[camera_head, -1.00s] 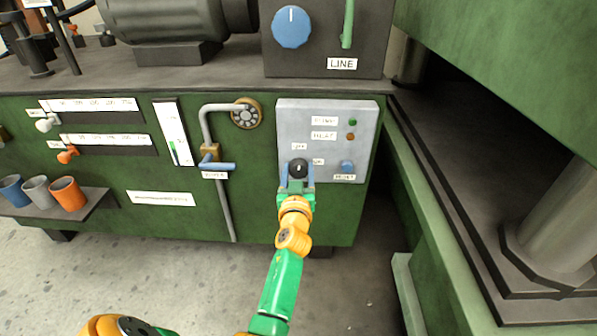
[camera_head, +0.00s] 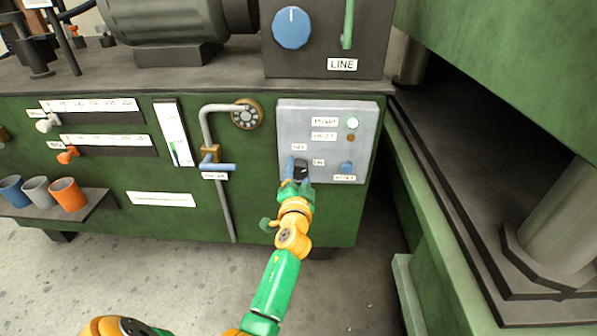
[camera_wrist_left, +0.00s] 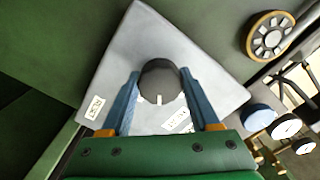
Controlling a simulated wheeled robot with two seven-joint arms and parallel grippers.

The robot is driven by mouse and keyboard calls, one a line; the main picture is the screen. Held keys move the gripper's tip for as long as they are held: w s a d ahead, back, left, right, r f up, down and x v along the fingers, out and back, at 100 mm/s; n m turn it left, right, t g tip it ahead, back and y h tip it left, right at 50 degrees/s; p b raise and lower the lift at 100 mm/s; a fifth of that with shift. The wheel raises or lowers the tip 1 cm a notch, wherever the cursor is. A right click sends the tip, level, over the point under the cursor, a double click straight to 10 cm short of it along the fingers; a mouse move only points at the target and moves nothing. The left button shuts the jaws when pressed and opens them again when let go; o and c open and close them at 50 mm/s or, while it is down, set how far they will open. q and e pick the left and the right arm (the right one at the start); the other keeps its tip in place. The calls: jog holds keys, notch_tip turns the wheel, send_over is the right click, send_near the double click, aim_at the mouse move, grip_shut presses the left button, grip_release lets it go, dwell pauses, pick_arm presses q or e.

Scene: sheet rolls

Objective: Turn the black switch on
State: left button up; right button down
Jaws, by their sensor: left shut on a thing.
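The black switch (camera_head: 301,167) is a round knob on the grey control panel (camera_head: 362,122), low and left of the panel's middle. It shows in the left wrist view (camera_wrist_left: 160,80), with a white mark pointing down in that picture, near a small label. My left gripper (camera_head: 297,168) has its blue fingers on both sides of the knob and is shut on it; in the left wrist view the gripper is rolled relative to the panel. My right gripper is not in view.
A blue button (camera_head: 347,167) sits right of the switch. A pipe with a blue-handled valve (camera_head: 217,166) stands left of the panel. A shelf with cups (camera_head: 68,194) is at far left. A green machine frame (camera_head: 440,215) bounds the right side.

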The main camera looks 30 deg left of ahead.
pick_arm(q)
jog(key=m, duration=0.3)
jog(key=shift+m, duration=0.3)
jog(key=shift+m+p, duration=0.35)
jog(key=shift+m, duration=1.25)
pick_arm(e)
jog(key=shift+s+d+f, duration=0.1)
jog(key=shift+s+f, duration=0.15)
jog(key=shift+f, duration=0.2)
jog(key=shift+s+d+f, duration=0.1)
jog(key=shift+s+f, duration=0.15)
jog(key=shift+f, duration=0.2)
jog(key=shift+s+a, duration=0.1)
pick_arm(q)
jog(key=o, duration=1.4)
